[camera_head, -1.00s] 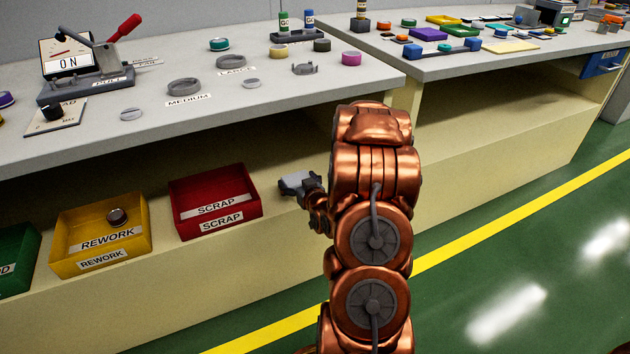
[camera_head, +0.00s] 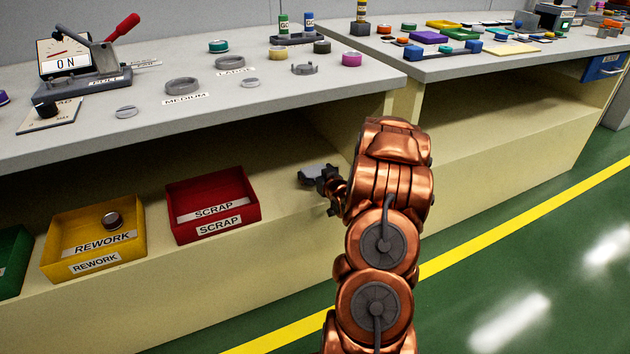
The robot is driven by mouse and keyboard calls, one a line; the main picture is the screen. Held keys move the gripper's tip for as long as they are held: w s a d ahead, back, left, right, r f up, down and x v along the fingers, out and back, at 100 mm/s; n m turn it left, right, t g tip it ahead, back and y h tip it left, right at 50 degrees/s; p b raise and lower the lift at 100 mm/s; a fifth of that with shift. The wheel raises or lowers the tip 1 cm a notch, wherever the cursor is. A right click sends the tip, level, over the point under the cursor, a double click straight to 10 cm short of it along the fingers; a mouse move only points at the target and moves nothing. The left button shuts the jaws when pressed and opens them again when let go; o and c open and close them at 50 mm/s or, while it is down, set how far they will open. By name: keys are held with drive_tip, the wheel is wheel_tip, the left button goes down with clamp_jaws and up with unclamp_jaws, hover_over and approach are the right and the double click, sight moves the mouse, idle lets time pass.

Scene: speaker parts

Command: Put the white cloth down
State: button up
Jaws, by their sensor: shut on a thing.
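My gripper (camera_head: 329,182) is in front of the workbench's open lower shelf, to the right of the red scrap bin. It is small in the picture and partly hidden by my copper arm. It is shut on a pale grey-white thing, which looks like the white cloth (camera_head: 314,173). The cloth sticks out to the left of the fingers, apart from the scrap bin. The view does not show clearly whether it touches the shelf.
A red scrap bin (camera_head: 211,205) and a yellow rework bin (camera_head: 92,240) stand on the lower shelf, the latter holding a round part (camera_head: 112,220). The grey benchtop (camera_head: 150,140) above holds rings and a lever press (camera_head: 85,60). Shelf space right of the scrap bin is clear.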

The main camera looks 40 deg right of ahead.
wheel_tip(320, 180, down, 2)
drive_tip(key=shift+f+b, duration=0.2)
drive_tip(key=shift+b, duration=0.15)
drive_tip(key=shift+r, duration=0.1)
drive_tip(key=o, duration=0.9)
